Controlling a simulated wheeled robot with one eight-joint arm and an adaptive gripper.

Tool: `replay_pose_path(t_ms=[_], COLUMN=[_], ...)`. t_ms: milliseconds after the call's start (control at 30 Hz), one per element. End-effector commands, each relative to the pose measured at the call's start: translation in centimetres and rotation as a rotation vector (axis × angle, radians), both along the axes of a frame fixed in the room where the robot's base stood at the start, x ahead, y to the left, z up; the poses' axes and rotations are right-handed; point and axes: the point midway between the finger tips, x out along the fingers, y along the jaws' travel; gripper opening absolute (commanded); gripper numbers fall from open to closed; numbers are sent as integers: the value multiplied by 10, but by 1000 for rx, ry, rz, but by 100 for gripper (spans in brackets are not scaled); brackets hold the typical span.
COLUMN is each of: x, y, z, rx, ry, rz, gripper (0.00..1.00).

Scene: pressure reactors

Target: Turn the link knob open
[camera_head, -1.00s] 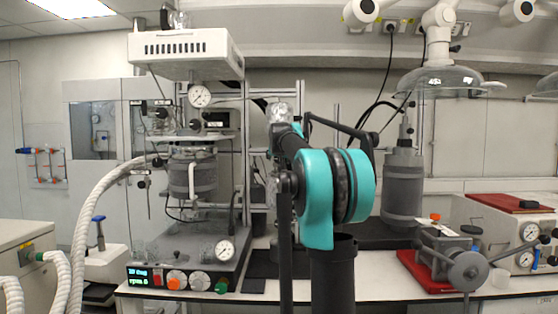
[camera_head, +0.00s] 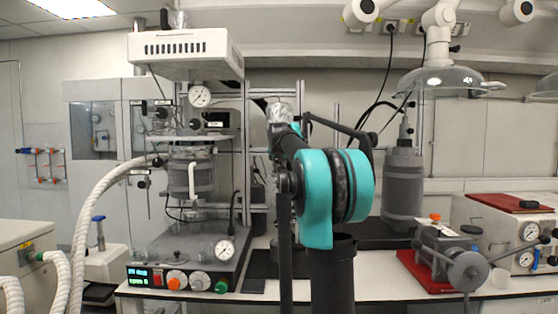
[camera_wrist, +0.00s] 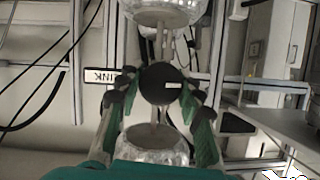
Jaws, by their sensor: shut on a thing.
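The link knob (camera_wrist: 160,84) is a round black knob with a small pale label, in the middle of the wrist view. It sits between two clear glass vessels, one above and one below it. A white label plate (camera_wrist: 100,76) reading "INK", partly covered, is to its left. My gripper (camera_wrist: 158,92) has its green-padded fingers on both sides of the knob and is shut on it. In the head view my teal and black arm hides the knob and the gripper. Only one glass vessel (camera_head: 281,112) shows above the arm.
A reactor stand (camera_head: 190,245) with gauges and knobs is at left on the bench. A grey reactor vessel (camera_head: 403,185) stands right of my arm. A clamp device on a red plate (camera_head: 428,277) is further right. In the wrist view metal rails and black cables surround the knob.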

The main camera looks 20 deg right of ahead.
Motion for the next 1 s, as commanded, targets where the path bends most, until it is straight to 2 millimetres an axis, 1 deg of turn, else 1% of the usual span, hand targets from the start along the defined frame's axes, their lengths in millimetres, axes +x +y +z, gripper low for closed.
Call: replay_pose_path(t_ms=[267,1000], x=[1,1], y=[1,3], z=[0,-1], rx=[-151,-811], ry=[51,273], rz=[1,0], gripper=[8,8])
